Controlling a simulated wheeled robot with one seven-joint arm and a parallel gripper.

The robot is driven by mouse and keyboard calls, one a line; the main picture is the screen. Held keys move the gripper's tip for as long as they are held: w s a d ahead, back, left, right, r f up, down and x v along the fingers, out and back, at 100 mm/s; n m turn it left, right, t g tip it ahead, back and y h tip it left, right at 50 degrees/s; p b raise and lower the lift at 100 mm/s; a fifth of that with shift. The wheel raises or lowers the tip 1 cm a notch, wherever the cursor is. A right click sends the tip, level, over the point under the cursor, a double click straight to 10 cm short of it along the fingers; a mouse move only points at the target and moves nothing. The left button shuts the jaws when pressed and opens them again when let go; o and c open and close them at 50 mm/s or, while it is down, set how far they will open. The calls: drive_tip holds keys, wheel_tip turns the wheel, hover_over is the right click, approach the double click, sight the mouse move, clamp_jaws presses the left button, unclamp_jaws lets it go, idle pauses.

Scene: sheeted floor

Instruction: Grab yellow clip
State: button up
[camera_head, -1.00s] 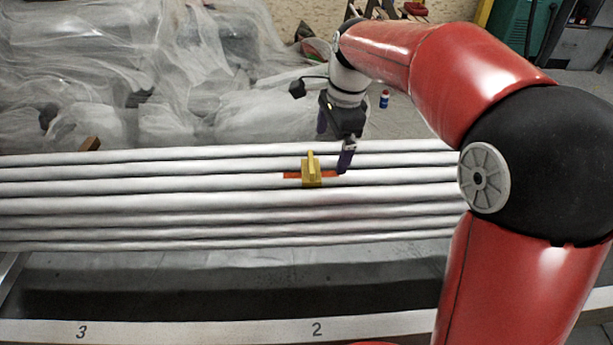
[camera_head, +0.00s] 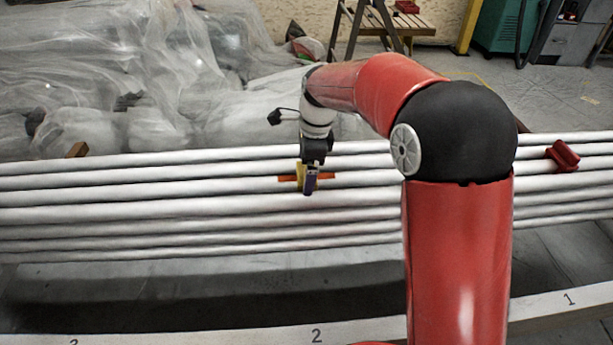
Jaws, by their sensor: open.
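The yellow clip (camera_head: 299,173) sits on the white pipes, at an orange-red mark (camera_head: 329,176) that shows on both sides of it. My gripper (camera_head: 309,186) reaches down right at the clip. One purple finger stands in front of the clip and covers much of it; the other finger is hidden. The jaws are open. I cannot tell whether the fingers touch the clip.
The row of white pipes (camera_head: 150,217) crosses the view. A red clip (camera_head: 562,156) sits on them at the right. A small brown block (camera_head: 77,150) is at the left. A numbered white beam (camera_head: 260,334) runs along the front. Clear plastic sheeting (camera_head: 120,70) covers things behind.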

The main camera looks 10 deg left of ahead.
drive_tip(key=shift+c, duration=0.3)
drive_tip(key=c, duration=1)
drive_tip(key=shift+r, duration=0.1)
